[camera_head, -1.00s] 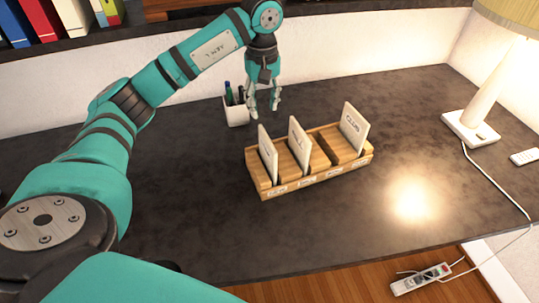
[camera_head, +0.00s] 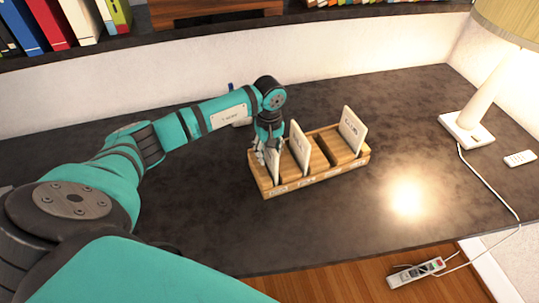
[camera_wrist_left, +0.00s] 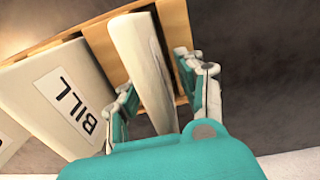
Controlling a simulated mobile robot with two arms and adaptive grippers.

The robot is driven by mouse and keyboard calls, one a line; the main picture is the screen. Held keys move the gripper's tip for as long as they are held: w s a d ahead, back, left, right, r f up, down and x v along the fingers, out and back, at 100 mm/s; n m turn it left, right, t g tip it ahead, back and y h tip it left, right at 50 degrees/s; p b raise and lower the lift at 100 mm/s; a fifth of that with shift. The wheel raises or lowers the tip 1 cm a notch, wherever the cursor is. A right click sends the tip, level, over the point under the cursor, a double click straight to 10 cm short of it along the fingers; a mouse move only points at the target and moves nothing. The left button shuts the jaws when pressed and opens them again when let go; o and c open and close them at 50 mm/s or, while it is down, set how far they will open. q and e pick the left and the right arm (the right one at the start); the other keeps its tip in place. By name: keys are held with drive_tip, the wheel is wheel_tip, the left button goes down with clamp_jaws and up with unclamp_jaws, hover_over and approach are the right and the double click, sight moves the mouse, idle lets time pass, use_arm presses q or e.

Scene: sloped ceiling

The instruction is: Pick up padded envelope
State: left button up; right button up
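Three off-white flat envelopes stand upright in a wooden sorter (camera_head: 314,178) with labelled slots. The leftmost envelope (camera_head: 274,166) is partly hidden by my left gripper (camera_head: 266,152). In the left wrist view this envelope (camera_wrist_left: 143,62) looks thick and stands between the two fingers of my open left gripper (camera_wrist_left: 162,84). One finger is on each side, with a visible gap at the right finger. The middle envelope (camera_head: 300,148) reads BILL in the left wrist view (camera_wrist_left: 62,100). The rightmost envelope (camera_head: 352,130) stands at the sorter's far end. I cannot see my right gripper.
A lamp (camera_head: 468,128) and a small white remote (camera_head: 520,158) are at the right of the dark desk (camera_head: 400,95). A power strip (camera_head: 417,271) lies below the front edge. A book shelf runs along the back. The desk right of the sorter is clear.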

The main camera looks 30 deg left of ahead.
use_arm(q)
drive_tip(key=shift+f, duration=0.6)
clamp_jaws()
drive_tip(key=shift+r, duration=0.1)
wheel_tip(320, 180, up, 9)
drive_tip(key=b, duration=0.3)
drive_tip(key=shift+r, duration=0.45)
